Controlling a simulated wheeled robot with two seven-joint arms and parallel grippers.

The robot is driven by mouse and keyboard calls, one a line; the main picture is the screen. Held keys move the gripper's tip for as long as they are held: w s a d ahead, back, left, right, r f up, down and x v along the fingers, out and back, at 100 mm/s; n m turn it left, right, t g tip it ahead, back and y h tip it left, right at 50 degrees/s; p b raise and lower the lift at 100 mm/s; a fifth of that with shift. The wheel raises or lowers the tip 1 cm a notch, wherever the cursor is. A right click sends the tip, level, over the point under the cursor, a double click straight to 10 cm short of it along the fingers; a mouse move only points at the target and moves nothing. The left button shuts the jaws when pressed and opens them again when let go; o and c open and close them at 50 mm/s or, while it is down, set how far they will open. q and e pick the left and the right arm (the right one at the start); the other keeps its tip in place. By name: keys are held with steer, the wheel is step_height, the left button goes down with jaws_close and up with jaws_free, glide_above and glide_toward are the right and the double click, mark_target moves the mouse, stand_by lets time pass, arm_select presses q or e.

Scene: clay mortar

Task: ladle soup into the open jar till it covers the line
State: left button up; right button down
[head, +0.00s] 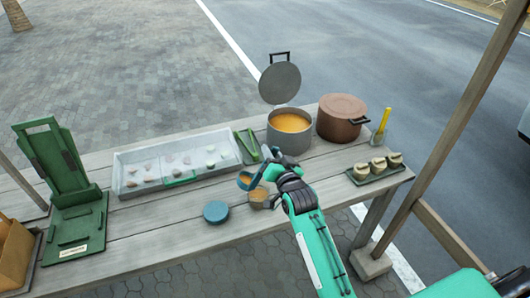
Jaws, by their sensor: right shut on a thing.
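My right gripper (270,158) is shut on the ladle, near the upper part of its handle. The teal ladle (246,182) hangs left of the gripper, with orange soup showing in its bowl. The small open jar (260,198) stands on the table just below and right of the ladle bowl, close to it in the picture; whether they touch cannot be told. Something orange-brown shows inside the jar; its line is too small to make out. The grey soup pot (289,142) stands open behind, holding orange soup. My left gripper is not in view.
A blue disc (216,211) lies left of the jar. A compartment tray (128,186) with small pieces and a green stand (75,225) are further left. A brown lidded pot (341,118) and several small jars on a dark tray (376,178) are right. The front planks are mostly clear.

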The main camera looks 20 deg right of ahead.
steer(key=d+f+m+b, duration=0.3)
steer(key=d+f+m, duration=0.4)
steer(key=d+m, duration=0.2)
steer(key=shift+w+d+f+m, duration=0.2)
steer(key=shift+f+m, duration=0.2)
steer(key=shift+m, duration=0.2)
stand_by(0.4)
stand_by(1.1)
steer(key=a+r+n+p, duration=0.2)
steer(key=a+n+p, duration=0.1)
steer(key=a+n, duration=0.1)
steer(key=a+r+n+p, duration=0.3)
steer(key=a+n, duration=0.2)
steer(key=a+r+n+p, duration=0.3)
steer(key=a+n+p, duration=0.1)
steer(key=a+n, duration=0.1)
steer(key=shift+s+a+r, duration=0.2)
steer(key=shift+s, duration=0.15)
steer(key=shift+a+f+n, duration=0.2)
steer(key=shift+a+n, duration=0.8)
steer(key=shift+a, duration=0.1)
